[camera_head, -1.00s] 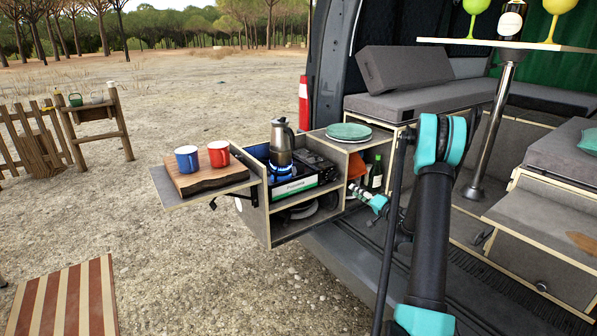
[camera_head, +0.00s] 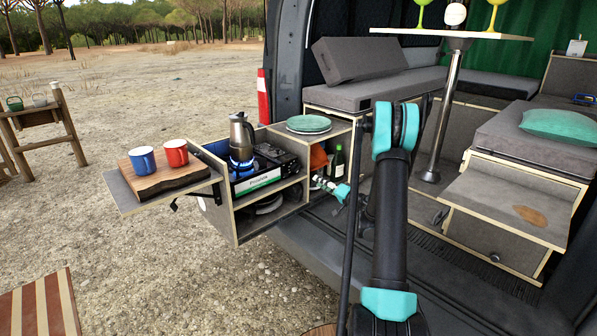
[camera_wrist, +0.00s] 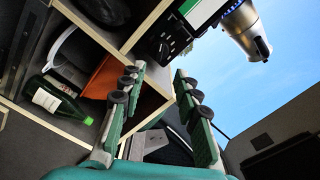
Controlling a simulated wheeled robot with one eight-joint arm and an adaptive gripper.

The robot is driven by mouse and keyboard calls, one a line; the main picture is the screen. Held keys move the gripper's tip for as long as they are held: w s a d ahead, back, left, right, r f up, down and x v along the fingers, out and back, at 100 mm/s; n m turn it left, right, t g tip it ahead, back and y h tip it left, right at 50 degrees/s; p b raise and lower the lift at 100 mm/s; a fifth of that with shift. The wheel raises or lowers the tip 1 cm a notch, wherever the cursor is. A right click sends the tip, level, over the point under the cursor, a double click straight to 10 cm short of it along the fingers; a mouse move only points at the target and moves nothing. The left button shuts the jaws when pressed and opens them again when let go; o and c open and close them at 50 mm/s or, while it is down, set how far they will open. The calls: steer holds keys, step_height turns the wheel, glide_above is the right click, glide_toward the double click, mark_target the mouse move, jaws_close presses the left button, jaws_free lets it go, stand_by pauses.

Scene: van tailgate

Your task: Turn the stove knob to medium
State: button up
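The camping stove (camera_head: 264,178) sits in the upper compartment of a wooden box unit at the van's tailgate, with a blue flame lit under a steel moka pot (camera_head: 241,137). Part of the stove's front, with a white and green label (camera_wrist: 203,12), shows at the top of the wrist view, next to the pot. In the head view my gripper (camera_head: 322,184) is right of the stove, in front of the side compartment.
A green bottle (camera_head: 338,163) and an orange item (camera_head: 318,157) stand in the side compartment, behind my gripper. Plates (camera_head: 309,124) lie on top of it. A blue mug (camera_head: 142,160) and a red mug (camera_head: 175,153) stand on a wooden board on the left shelf.

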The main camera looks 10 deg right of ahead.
mark_target(297, 168)
steer(key=d+v, duration=0.1)
steer(key=v, duration=0.4)
steer(key=x, duration=1.8)
steer(key=shift+r, duration=0.25)
steer(key=shift+a, duration=0.15)
jaws_close()
